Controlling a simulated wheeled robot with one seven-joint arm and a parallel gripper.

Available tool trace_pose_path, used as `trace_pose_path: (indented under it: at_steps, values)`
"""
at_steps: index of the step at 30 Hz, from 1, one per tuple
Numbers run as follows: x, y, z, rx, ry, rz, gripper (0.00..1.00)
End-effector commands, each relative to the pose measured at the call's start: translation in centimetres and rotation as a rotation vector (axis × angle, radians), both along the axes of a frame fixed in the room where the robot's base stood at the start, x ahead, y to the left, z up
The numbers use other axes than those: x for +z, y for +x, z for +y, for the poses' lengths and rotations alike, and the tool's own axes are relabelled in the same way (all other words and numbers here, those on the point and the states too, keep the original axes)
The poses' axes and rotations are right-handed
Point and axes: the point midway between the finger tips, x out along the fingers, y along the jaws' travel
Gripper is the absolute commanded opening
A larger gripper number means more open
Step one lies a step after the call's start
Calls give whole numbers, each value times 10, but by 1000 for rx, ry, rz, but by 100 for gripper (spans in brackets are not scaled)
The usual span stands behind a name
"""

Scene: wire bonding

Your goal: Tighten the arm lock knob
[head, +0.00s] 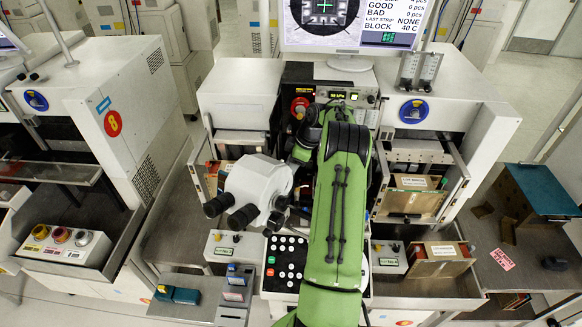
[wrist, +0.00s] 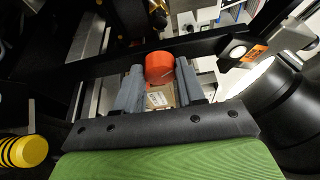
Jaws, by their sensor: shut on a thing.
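In the wrist view an orange-red knob (wrist: 159,67) sits between the grey fingers of my gripper (wrist: 160,82), near their tips. I take it to be the arm lock knob. The fingers stand on both sides of it, and my gripper is shut on it. A dark bar runs across just beside the knob. In the head view my green arm reaches to the bonder's middle and hides the knob and my fingers.
A white microscope head (head: 258,190) with dark eyepieces stands close left of my arm. A monitor (head: 325,22) is above. A button panel (head: 285,262) lies below. Open side bays hold boxes (head: 413,193). A yellow-black ribbed part (wrist: 22,151) shows at the wrist view's lower left.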

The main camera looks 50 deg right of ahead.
Motion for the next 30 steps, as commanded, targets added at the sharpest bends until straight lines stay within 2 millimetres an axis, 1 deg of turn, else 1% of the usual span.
trace_pose_path:
  at_steps: [6,18,24,30]
  values:
    - [-4,1,1,-143,-8,-7,8]
    - [-3,0,4,-444,-6,-8,8]
    - [-2,0,5,-543,-5,-7,8]
    - [0,0,5,-596,-5,-7,8]
